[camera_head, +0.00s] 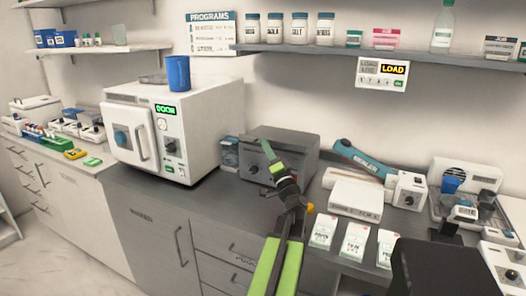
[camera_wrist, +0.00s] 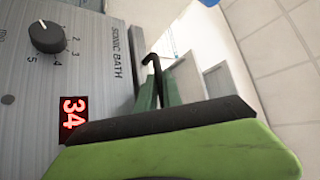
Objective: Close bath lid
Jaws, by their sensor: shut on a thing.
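The sonic bath (camera_head: 297,150) is a grey box on the dark counter. Its front panel (camera_wrist: 85,50) fills the left of the wrist view, with a black knob and a red "34". Its dark top looks flat in the head view, but my gripper hides part of it, so I cannot tell the lid's exact angle. In the wrist view a thin dark hooked piece, seemingly the lid's handle (camera_wrist: 153,64), stands by my green fingers (camera_wrist: 150,105). The jaws are shut on it; the contact is mostly hidden.
A white steriliser-like box (camera_head: 170,130) with a "DOOR" display stands left of the bath. A blue-grey tube device (camera_head: 357,157) and a white unit (camera_head: 355,192) stand right. White packets (camera_head: 355,242) lie in front. A shelf (camera_head: 370,52) runs above.

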